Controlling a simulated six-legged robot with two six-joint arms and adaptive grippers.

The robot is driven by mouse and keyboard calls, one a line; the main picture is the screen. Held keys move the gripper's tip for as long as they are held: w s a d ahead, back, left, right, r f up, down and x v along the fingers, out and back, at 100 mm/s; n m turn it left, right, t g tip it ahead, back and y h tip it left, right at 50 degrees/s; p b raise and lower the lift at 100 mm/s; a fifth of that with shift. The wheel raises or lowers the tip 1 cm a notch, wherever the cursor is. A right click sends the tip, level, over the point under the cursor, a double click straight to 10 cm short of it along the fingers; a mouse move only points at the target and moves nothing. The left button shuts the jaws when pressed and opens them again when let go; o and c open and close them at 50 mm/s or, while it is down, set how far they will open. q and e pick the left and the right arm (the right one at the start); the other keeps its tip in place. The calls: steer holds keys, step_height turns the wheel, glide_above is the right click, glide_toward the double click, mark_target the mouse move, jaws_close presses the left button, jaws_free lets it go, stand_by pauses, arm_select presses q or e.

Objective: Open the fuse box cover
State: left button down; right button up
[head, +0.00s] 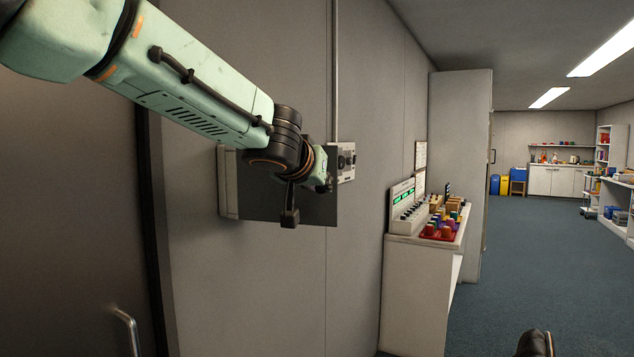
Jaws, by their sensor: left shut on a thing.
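The fuse box (228,183) is on the grey wall at left centre, with a pale side showing. A flat dark grey panel, which looks like its cover (315,211), stands out from the wall and faces me. A pale part with round dark fittings (347,160) shows past the panel's right edge. My left gripper (308,198) is in front of the panel, near its right edge, and is shut on the cover. My wrist hides the panel's upper middle and the exact grip. A dark rounded tip (536,344) at the bottom edge seems to belong to my right gripper; its jaws cannot be made out.
A conduit (335,70) runs down the wall. A door with a metal handle (128,325) is at lower left. A white counter (415,290) with a lit console (405,208) and coloured items stands right of the box. The blue floor (550,260) is open at right.

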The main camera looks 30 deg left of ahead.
arm_select(q)
steer(key=shift+f, duration=0.3)
